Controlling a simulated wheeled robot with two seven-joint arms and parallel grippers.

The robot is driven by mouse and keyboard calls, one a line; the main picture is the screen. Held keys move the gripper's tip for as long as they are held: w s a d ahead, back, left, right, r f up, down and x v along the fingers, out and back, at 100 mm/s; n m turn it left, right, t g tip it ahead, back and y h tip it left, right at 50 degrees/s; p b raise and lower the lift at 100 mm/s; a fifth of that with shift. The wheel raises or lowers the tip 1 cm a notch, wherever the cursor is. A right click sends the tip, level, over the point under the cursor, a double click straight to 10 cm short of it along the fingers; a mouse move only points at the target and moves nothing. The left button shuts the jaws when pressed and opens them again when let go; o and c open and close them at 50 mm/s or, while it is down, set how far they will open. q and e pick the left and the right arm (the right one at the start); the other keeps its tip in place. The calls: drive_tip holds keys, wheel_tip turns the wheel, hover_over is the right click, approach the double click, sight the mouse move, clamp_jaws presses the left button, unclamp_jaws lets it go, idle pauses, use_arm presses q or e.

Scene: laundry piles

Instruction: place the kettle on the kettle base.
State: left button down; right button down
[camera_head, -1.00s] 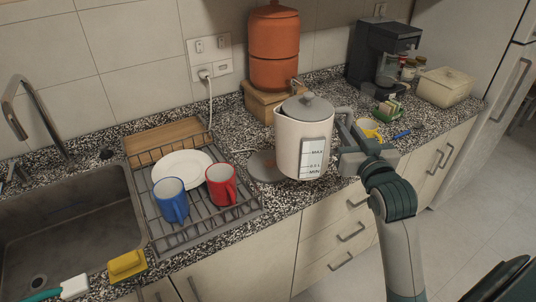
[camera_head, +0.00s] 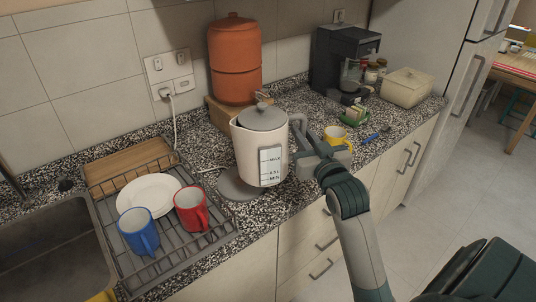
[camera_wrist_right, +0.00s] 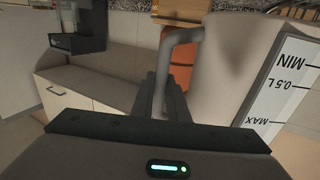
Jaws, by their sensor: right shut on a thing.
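The white kettle (camera_head: 246,150) with a grey lid and a level window stands upright in the head view. My right gripper (camera_head: 304,148) is shut on its grey handle, on the kettle's right side. In the right wrist view the handle (camera_wrist_right: 182,38) runs down between the fingers (camera_wrist_right: 160,98), and the kettle wall (camera_wrist_right: 225,60) is at the right. The round grey kettle base (camera_head: 236,190) lies on the counter, partly hidden behind the kettle's lower left. The kettle overlaps the base in the picture; I cannot tell whether they touch. My left gripper is not in view.
A dish rack (camera_head: 186,240) with a plate, a blue mug and a red mug stands left of the base. An orange water container (camera_head: 236,60) is behind the kettle. A yellow cup (camera_head: 337,138) stands right of it, near my gripper. A coffee maker (camera_head: 340,60) is farther back.

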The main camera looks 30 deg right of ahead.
drive_tip(key=w+a+f+p, duration=0.1)
drive_tip(key=w+a+f, duration=0.1)
drive_tip(key=w+f, duration=0.3)
drive_tip(key=w, duration=0.4)
drive_tip(key=shift+a+f+p, duration=0.15)
drive_tip(key=shift+a+p, duration=0.05)
drive_tip(key=shift+p, duration=0.1)
drive_tip(key=shift+f, duration=0.15)
drive_tip(key=shift+f+p, duration=0.55)
drive_tip(key=shift+f, duration=1.3)
drive_tip(key=c, duration=2.2)
unclamp_jaws()
drive_tip(key=shift+f, duration=0.25)
drive_tip(key=o, duration=0.5)
drive_tip(key=shift+c, duration=0.2)
